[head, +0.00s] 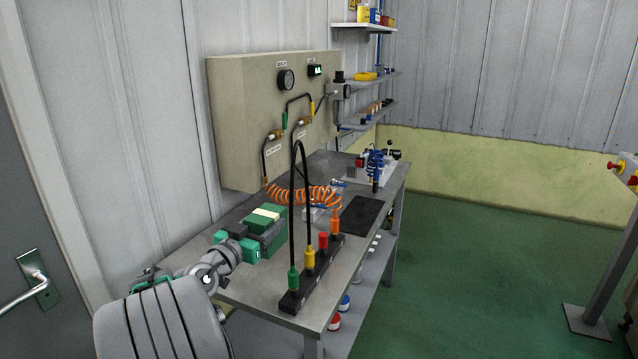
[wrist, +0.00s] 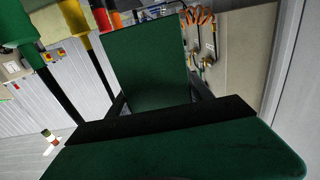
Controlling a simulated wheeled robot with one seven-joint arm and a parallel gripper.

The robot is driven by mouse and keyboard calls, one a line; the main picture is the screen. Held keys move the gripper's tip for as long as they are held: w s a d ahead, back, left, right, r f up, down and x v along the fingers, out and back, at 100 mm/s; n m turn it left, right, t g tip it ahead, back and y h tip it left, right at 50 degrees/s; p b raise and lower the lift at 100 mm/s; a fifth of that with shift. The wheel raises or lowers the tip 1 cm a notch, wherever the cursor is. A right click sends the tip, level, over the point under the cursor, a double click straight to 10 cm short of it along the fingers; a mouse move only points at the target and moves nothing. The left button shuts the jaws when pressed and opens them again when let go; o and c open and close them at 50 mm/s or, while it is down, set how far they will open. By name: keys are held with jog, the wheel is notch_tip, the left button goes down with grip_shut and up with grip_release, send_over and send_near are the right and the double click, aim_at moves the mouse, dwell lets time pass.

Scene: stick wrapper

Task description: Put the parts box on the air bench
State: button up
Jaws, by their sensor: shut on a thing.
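The parts box (head: 268,214) is green with a cream strip on top. It shows in the head view over the near left part of the air bench (head: 350,250), a grey metal table. My gripper (head: 262,233) is shut on the box from the near side, with dark fingers along it. In the wrist view a flat green face of the box (wrist: 145,62) shows between the dark fingers (wrist: 160,100). Whether the box touches the bench top or hangs just above it, I cannot tell; its underside is hidden.
Close right of the box stands a black block (head: 292,300) with coloured fittings and a tall looped black hose. An orange coiled hose (head: 300,195) and a black mat (head: 362,215) lie beyond. A beige gauge panel (head: 265,120) rises behind the bench.

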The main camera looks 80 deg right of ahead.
send_over(274, 279)
notch_tip(274, 279, down, 11)
jog(key=shift+w+f, duration=0.1)
jog(key=shift+f, duration=0.1)
jog(key=o, duration=1.7)
jog(key=shift+o, duration=0.2)
